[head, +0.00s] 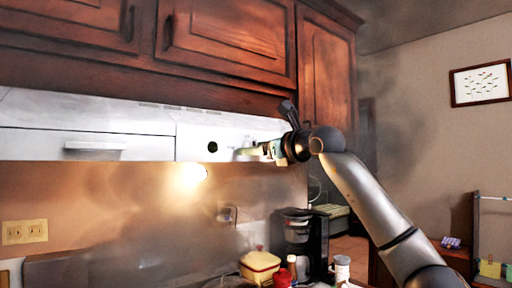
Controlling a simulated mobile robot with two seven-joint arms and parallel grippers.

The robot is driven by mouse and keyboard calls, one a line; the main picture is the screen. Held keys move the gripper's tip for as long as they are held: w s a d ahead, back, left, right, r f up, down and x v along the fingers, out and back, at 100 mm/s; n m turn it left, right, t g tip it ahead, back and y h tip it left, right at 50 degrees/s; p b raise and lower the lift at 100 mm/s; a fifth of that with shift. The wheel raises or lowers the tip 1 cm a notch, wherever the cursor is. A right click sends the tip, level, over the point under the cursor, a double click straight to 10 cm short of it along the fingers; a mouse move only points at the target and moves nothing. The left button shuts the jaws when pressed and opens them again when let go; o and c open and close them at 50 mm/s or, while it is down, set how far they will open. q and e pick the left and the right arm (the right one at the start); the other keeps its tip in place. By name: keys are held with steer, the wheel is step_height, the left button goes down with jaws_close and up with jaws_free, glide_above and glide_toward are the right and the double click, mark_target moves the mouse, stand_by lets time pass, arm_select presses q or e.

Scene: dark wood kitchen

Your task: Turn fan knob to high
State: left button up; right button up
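The white range hood (100,135) runs along the wall under the wooden cabinets. Any hood surface behind the gripper is hidden. My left gripper is not in view.
Dark wood cabinets (225,35) hang just above the hood. A lit lamp (192,171) glows below it, with haze around. A coffee maker (300,238), a yellow container (259,266) and bottles stand on the counter below.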

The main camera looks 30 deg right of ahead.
steer(key=shift+c, duration=0.2)
jaws_close()
steer(key=shift+m, duration=0.3)
steer(key=m+b, duration=0.3)
steer(key=m, duration=1.6)
stand_by(0.4)
steer(key=shift+m, duration=0.4)
